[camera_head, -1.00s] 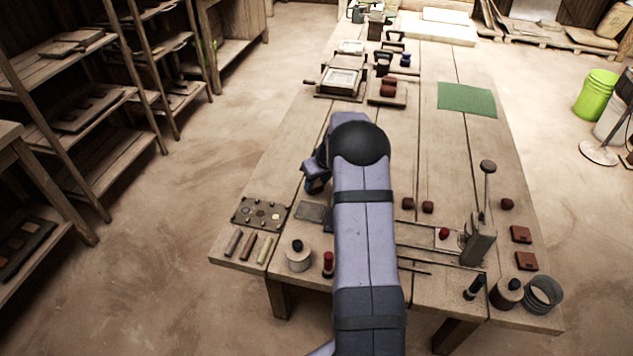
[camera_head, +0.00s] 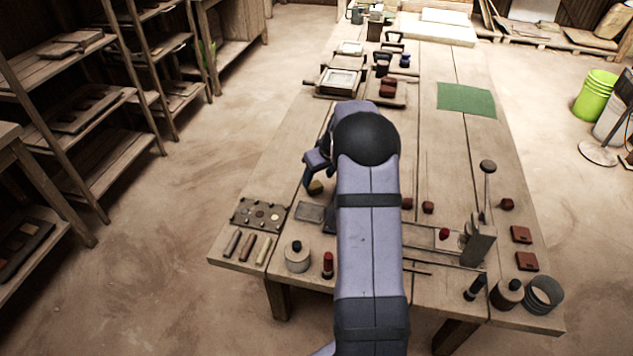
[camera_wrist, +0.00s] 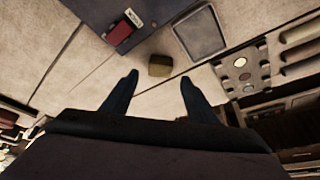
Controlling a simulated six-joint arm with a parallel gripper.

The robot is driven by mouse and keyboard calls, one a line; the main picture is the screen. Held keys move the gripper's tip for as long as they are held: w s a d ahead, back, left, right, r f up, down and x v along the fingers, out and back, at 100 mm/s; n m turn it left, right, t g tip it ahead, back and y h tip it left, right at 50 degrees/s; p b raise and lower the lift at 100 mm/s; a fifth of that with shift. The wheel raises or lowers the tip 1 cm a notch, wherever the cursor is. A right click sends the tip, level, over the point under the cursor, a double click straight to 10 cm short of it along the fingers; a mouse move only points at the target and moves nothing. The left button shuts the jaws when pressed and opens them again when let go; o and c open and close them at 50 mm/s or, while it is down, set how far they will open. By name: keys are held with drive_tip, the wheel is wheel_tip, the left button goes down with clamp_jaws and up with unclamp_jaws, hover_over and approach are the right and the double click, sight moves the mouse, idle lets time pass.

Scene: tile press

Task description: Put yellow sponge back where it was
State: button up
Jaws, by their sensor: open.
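The yellow sponge (camera_wrist: 160,66) is a small dull-yellow block. In the wrist view it lies on the bare table wood, just beyond my fingertips and between their lines, apart from both. It also shows in the head view (camera_head: 315,187), just below my gripper (camera_head: 317,166) and left of my arm. My gripper is open and empty in the wrist view (camera_wrist: 158,79), with a finger on either side. My arm hides part of the table in the head view.
A dark-rimmed grey tray (camera_wrist: 200,35) lies close to the sponge. A plate with round samples (camera_head: 259,214) and several coloured bars (camera_head: 247,247) are at the table's near left. A pot (camera_head: 297,257) and a red-topped stick (camera_head: 328,265) stand near the front edge.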

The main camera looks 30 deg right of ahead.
drive_tip(key=v, duration=0.7)
drive_tip(key=shift+r, duration=0.25)
drive_tip(key=shift+s+a, duration=0.1)
drive_tip(key=shift+s, duration=0.05)
drive_tip(key=s+a+g, duration=0.1)
drive_tip(key=s+a, duration=0.3)
drive_tip(key=a, duration=0.1)
drive_tip(key=s+a+f, duration=0.1)
drive_tip(key=s+a, duration=0.2)
drive_tip(key=a, duration=0.3)
drive_tip(key=s+a+g, duration=0.1)
drive_tip(key=s+a, duration=0.3)
drive_tip(key=a, duration=0.2)
drive_tip(key=shift+s+a+f+g+y, duration=0.15)
drive_tip(key=shift+s+g+y, duration=0.15)
drive_tip(key=shift+s, duration=0.05)
drive_tip(key=s+a+f+g, duration=0.1)
drive_tip(key=s+a, duration=0.2)
drive_tip(key=s, duration=0.4)
drive_tip(key=s+a+f+g, duration=0.1)
drive_tip(key=s+a, duration=0.3)
drive_tip(key=s, duration=0.4)
drive_tip(key=shift+s+f, duration=0.2)
drive_tip(key=shift+f, duration=0.35)
